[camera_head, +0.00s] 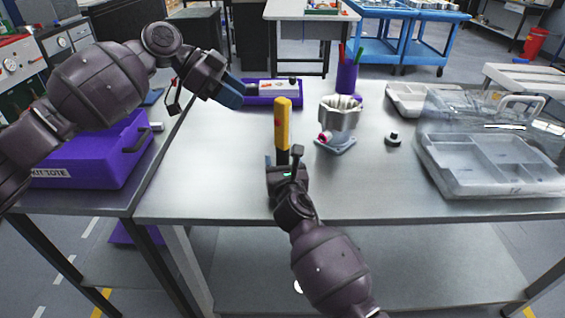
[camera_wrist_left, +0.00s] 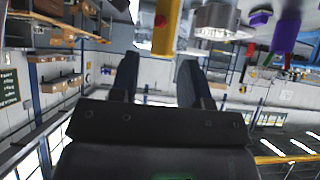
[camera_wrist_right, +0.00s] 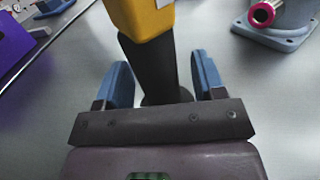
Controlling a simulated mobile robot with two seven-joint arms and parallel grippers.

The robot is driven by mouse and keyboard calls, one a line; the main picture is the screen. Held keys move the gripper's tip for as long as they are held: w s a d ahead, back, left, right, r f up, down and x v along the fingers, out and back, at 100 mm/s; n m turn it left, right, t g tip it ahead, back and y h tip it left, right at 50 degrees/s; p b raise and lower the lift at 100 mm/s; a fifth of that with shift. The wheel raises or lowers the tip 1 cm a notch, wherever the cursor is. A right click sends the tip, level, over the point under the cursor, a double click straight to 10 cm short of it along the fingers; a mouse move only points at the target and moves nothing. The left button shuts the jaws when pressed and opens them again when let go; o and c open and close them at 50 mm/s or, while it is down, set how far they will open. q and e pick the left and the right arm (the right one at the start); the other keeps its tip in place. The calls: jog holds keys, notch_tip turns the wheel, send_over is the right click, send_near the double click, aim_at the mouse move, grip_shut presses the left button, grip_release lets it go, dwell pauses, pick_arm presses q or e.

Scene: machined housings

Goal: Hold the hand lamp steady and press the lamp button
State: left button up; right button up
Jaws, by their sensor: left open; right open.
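The hand lamp, with a yellow head (camera_head: 283,112) and black handle (camera_head: 283,156), stands upright on the table. My right gripper (camera_head: 281,160) is low at the handle; in the right wrist view its open blue fingers (camera_wrist_right: 160,75) lie on either side of the black handle (camera_wrist_right: 155,65), with gaps showing. My left gripper (camera_head: 231,93) is open and empty, raised to the left of the lamp. In the left wrist view the yellow head (camera_wrist_left: 166,25), with a red spot that looks like the button (camera_wrist_left: 159,20), is beyond the open fingers (camera_wrist_left: 157,65).
A metal housing (camera_head: 340,115) on a grey-blue base with a red-ringed port stands right of the lamp. A small black knob (camera_head: 393,140) and clear organizer boxes (camera_head: 475,185) lie further right. A purple tray (camera_head: 258,99) and pen cup (camera_head: 347,78) are behind. The table's front left is clear.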

jog(key=c, duration=1.1)
pick_arm(q)
grip_shut()
dwell(1.1)
